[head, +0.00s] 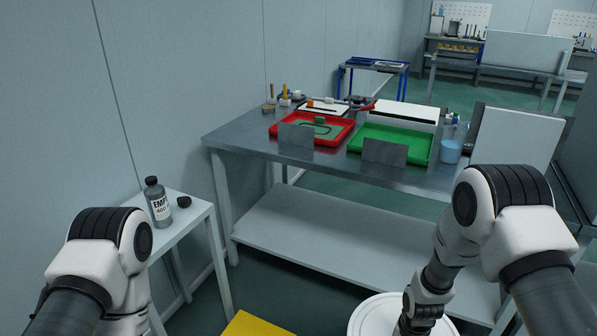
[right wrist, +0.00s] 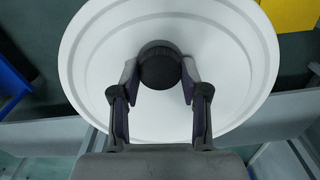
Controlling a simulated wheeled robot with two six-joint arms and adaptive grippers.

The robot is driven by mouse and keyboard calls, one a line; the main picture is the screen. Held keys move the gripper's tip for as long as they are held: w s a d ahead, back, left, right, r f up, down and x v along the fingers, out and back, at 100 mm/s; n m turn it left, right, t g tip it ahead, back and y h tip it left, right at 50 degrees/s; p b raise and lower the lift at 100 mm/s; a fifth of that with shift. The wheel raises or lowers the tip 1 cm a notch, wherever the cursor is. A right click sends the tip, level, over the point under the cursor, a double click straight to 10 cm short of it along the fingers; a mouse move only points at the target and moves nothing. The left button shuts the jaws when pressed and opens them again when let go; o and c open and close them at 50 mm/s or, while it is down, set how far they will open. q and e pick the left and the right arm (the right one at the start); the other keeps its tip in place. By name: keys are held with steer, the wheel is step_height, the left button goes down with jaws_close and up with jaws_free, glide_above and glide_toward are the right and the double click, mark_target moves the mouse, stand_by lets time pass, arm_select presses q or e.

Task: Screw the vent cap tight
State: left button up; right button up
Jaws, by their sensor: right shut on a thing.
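The vent cap (right wrist: 159,66) is a round black knob on a white round lid (right wrist: 240,75), seen from above in the right wrist view. My right gripper (right wrist: 159,76) is shut on the cap, with one finger on each side of it. In the head view the white lid (head: 362,318) shows at the bottom edge, partly hidden by my right wrist. The cap and the right fingertips cannot be made out there. Whether the cap sits fully down on the lid cannot be told. My left arm is at the left of the head view, its gripper out of view.
A small side table (head: 188,222) at the left holds a grey bottle (head: 158,203) and a black cap (head: 183,202). A metal workbench (head: 240,138) carries a red tray (head: 345,128) and a green tray (head: 427,157). A yellow object (head: 255,325) lies left of the lid.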

steer(key=shift+r+m+p, duration=0.1)
steer(key=shift+m+p, duration=0.25)
steer(key=shift+m, duration=1.45)
steer(key=m+p, duration=0.1)
steer(key=m, duration=0.1)
steer(key=shift+m, duration=0.7)
